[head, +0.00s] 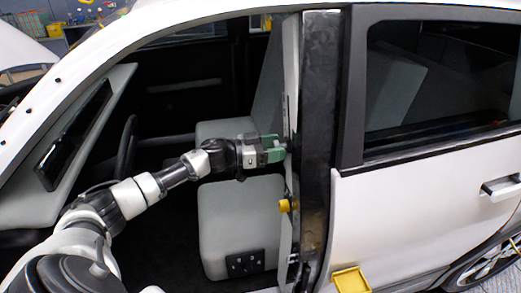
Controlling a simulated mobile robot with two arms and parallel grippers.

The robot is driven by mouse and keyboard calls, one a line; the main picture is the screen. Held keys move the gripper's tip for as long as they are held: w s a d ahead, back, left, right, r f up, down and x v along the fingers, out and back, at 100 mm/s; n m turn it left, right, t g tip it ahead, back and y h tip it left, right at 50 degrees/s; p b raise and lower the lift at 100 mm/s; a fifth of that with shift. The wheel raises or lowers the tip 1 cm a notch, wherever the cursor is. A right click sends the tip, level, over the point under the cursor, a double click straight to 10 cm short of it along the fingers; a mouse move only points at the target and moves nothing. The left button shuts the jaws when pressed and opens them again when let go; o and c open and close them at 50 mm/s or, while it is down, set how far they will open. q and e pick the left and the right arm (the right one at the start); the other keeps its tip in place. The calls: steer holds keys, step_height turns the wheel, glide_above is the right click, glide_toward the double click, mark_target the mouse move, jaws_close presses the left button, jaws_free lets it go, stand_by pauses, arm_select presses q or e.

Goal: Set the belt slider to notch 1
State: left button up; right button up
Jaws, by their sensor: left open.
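The white car's door pillar (322,110) stands right of the open front doorway. A narrow pale strip with a thin dark slot (286,108) runs down its inner edge. My left gripper (285,149) reaches across the doorway, its green fingers against or just in front of this strip. It is open. I cannot tell whether the fingers are around a slider, as the gripper hides that part of the strip. A yellow knob (285,205) sits lower on the strip, below the gripper and apart from it. No notch marks are readable. My right gripper is out of view.
A grey front seat (237,225) stands behind and below my arm. The dashboard with a dark screen (75,135) and steering wheel (127,150) are at left. The closed rear door (430,200) is right of the pillar. A yellow box-like part (351,280) sticks out low down.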

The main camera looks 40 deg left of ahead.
arm_select(q)
steer(key=b+v, duration=0.3)
steer(key=v, duration=0.7)
steer(key=shift+b, duration=0.3)
steer(key=shift+a, duration=0.1)
